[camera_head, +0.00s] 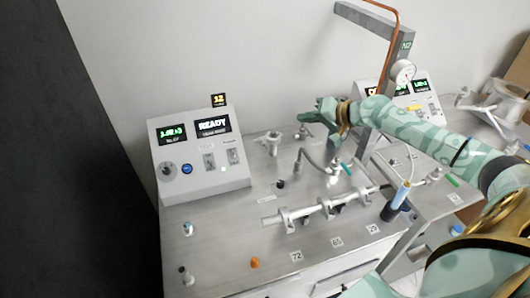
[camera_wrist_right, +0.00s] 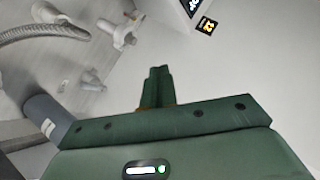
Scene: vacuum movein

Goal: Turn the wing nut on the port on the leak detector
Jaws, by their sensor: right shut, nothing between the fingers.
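A grey console box (camera_head: 200,160) with two displays, one reading READY, stands at the left of the bench and looks like the leak detector. A metal port fitting (camera_head: 272,141) stands just right of it. In the wrist view a pale fitting with wing-like arms (camera_wrist_right: 120,36) sits ahead and left of the fingers; it may be this port with its wing nut. My right gripper (camera_head: 304,117) is shut and empty, above and right of the port, apart from it. Its closed fingers show in the wrist view (camera_wrist_right: 157,86). My left gripper is not in view.
A curved metal hose (camera_head: 312,160) and a clamped tube (camera_head: 320,210) lie on the bench. A blue-topped cylinder (camera_head: 402,195) stands to the right.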

